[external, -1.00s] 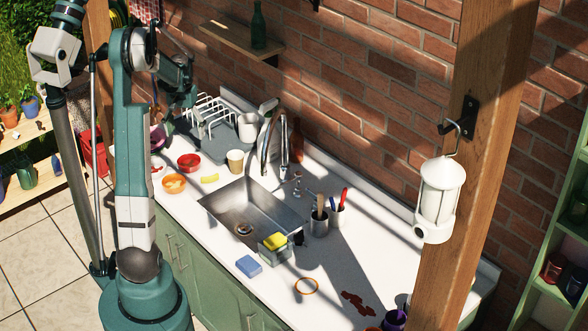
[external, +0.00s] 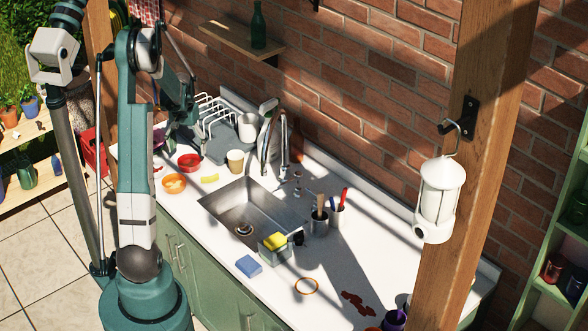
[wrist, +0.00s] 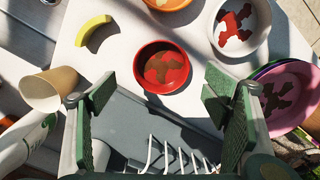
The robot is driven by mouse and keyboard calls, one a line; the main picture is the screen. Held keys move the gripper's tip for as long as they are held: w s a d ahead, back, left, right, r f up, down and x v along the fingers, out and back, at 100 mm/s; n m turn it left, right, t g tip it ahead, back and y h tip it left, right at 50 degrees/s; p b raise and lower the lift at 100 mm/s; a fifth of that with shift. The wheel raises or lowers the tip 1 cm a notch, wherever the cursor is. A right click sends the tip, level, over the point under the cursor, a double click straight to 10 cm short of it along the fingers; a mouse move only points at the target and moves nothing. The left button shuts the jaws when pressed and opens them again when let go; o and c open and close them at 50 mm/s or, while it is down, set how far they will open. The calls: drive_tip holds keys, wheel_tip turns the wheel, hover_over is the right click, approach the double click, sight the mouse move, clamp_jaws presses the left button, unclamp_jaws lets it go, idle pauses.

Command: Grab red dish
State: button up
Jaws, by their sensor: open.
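The red dish (wrist: 162,68) is a small round bowl with brown-red residue inside. In the wrist view it lies just ahead of my gripper (wrist: 159,94), close to the line between its fingertips. My gripper is open, with its green pads wide apart and nothing between them. The height gap to the dish is hard to judge. In the external view the red dish (external: 189,162) sits on the white counter, left of the sink. My gripper there is over the dish rack side, its fingers hard to make out.
An orange bowl (external: 174,184), a yellow banana-like piece (wrist: 93,30) and a tan cup (wrist: 45,90) are near the dish. A white bowl (wrist: 262,40) and stacked pink bowls (wrist: 290,95) stand right in the wrist view. A grey rack (external: 228,143) with white wires lies under the gripper.

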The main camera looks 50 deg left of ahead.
sight(190, 165)
drive_tip(key=shift+f, duration=0.55)
drive_tip(key=shift+f, duration=0.1)
drive_tip(key=shift+a+f, duration=0.1)
drive_tip(key=shift+f, duration=2.4)
drive_tip(key=shift+c, duration=0.7)
drive_tip(key=c, duration=0.9)
